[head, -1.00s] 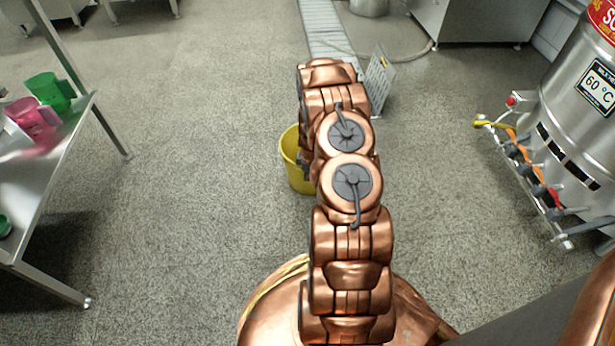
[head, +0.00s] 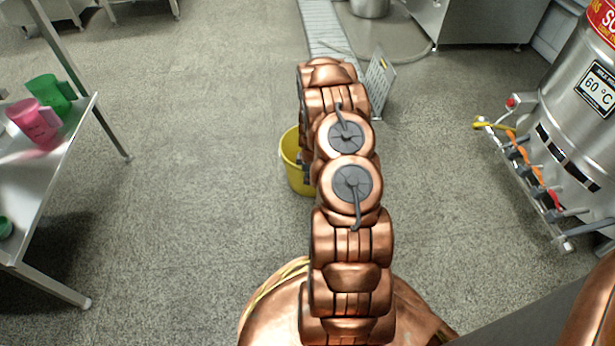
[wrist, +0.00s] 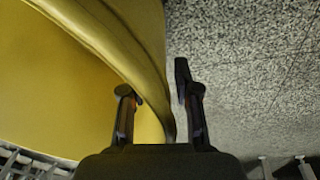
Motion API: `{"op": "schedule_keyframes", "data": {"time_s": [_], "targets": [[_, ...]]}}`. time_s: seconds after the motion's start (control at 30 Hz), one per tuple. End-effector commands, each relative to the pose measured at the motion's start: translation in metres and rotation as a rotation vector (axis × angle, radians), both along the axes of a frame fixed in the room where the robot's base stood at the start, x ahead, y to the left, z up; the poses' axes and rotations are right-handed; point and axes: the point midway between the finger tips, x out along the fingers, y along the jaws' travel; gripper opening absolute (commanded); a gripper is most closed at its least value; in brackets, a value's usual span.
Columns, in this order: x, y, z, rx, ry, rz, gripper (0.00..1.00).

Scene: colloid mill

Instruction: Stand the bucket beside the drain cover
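A yellow bucket (head: 292,165) stands on the speckled floor, partly hidden behind my copper arm in the head view. In the wrist view its rim (wrist: 120,50) and yellow inner wall fill the left side. My gripper (wrist: 158,100) is open around the bucket's wall: the left finger shows over the inside, the right finger outside. I see a narrow gap beside the right finger; contact cannot be told. A long slatted metal strip in the floor (head: 329,28), apparently the drain cover, runs at the top centre, beyond the bucket.
A grey perforated panel (head: 379,82) stands upright right of the strip's near end. A hose (head: 405,58) lies behind it. A steel tank (head: 580,120) with valves stands right. A table (head: 60,150) at left holds pink and green jugs. Floor left of the bucket is clear.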

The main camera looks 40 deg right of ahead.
Motion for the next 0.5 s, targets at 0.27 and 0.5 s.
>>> {"op": "schedule_keyframes", "data": {"time_s": [0.27,0.5], "targets": [[-0.006,0.001,0.051,0.001,-0.001,-0.001,0.31],[-0.011,0.001,0.09,-0.002,-0.003,0.0,0.31]]}}
